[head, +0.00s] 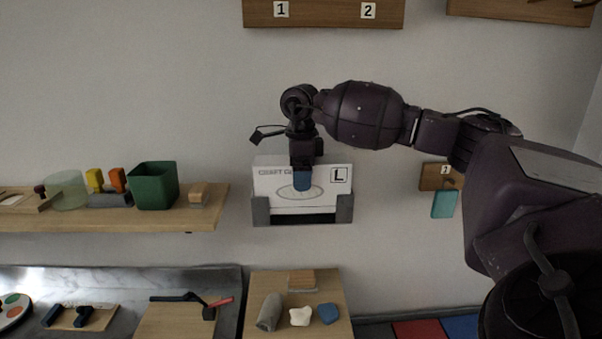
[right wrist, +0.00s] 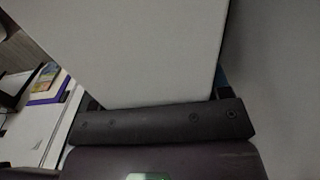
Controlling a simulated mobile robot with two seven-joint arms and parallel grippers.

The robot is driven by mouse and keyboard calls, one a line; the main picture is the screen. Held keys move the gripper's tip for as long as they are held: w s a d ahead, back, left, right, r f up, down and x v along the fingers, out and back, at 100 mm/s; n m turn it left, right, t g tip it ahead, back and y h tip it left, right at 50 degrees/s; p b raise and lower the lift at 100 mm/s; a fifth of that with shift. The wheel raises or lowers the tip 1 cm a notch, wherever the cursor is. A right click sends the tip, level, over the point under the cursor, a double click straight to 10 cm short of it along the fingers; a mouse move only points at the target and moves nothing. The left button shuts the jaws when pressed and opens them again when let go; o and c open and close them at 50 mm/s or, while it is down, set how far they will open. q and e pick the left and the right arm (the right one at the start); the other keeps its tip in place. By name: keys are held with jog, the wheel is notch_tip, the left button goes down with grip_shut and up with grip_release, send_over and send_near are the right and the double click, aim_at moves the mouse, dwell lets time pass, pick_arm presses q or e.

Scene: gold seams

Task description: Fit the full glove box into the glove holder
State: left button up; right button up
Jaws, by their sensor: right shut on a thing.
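The glove box (head: 326,199) is white with "CRAFT" lettering, an oval on its front and an L label at upper right. A dark gap shows between the box's lower edge and the holder's bottom. I cannot tell whether the box touches the holder. In the right wrist view the box (right wrist: 140,45) shows as a large pale face. My left gripper is out of view.
A wooden shelf (head: 150,217) at left carries a green bin (head: 153,186), stamps and a translucent cup (head: 67,190). Below are a counter and a wooden board (head: 262,285) with small items. A teal tag (head: 445,204) hangs right of the holder.

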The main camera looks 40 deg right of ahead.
jog(key=shift+f, duration=0.25)
jog(key=o, duration=1.3)
notch_tip(320, 180, up, 11)
jog(key=shift+f+b, duration=0.1)
jog(key=shift+b, duration=0.2)
dwell(0.4)
